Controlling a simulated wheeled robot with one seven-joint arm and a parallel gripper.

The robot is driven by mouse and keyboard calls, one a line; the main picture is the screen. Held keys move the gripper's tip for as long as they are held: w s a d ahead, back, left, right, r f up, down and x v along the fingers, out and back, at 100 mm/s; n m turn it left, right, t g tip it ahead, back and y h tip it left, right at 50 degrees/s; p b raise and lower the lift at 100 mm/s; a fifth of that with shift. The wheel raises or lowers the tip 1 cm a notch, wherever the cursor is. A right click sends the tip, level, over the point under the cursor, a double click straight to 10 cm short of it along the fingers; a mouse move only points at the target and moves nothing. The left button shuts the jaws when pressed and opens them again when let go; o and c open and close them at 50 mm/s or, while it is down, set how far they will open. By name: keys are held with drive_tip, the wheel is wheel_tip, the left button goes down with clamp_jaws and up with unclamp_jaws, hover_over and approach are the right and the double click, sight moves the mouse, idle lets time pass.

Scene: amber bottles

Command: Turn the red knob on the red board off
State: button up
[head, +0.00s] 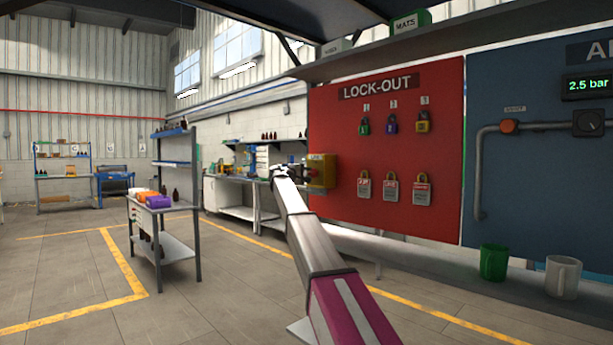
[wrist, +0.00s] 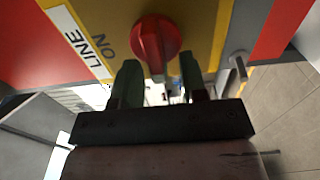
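The red board (head: 385,150), headed LOCK-OUT, stands on the right in the head view. A yellow box (head: 322,170) is fixed at its left edge. In the wrist view the red knob (wrist: 155,40) sits on the yellow face (wrist: 203,25), beside a white label reading LINE and the word ON. My gripper (wrist: 160,70) is just in front of the knob, its two dark green fingers apart, one on each side of the knob's near end. I see no clear contact. In the head view my gripper (head: 298,170) is at the box, and the knob cannot be made out.
Several padlocks (head: 391,188) and tags hang on the red board. A blue board (head: 540,165) with a pipe and gauge is to its right. A green mug (head: 494,262) and a white mug (head: 563,277) stand below. A grey cart (head: 175,248) stands left; floor between is clear.

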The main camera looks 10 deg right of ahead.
drive_tip(key=v, duration=1)
drive_tip(key=shift+s+a, duration=0.25)
drive_tip(key=shift+a, duration=0.05)
drive_tip(key=s+d+f+m+g+y, duration=0.1)
drive_tip(key=s+d+f+g+y, duration=0.15)
drive_tip(key=s+f, duration=0.8)
drive_tip(key=s+d+f+m+g+y, duration=0.1)
drive_tip(key=s+d+f+y, duration=0.2)
drive_tip(key=f, duration=1.5)
drive_tip(key=s+d+f+g+y, duration=0.2)
drive_tip(key=s+d+f, duration=0.4)
drive_tip(key=f, duration=0.9)
drive_tip(key=s+f+m+g+y, duration=0.1)
drive_tip(key=s+f+y, duration=0.1)
drive_tip(key=s+f, duration=0.5)
drive_tip(key=s+a+f+m+g+y, duration=0.1)
drive_tip(key=s+f, duration=0.6)
drive_tip(key=s, duration=0.8)
drive_tip(key=s+f+m+g+y, duration=0.3)
drive_tip(key=s+f, duration=0.5)
drive_tip(key=s, duration=0.3)
drive_tip(key=shift+a+y, duration=0.35)
drive_tip(key=shift+y, duration=0.2)
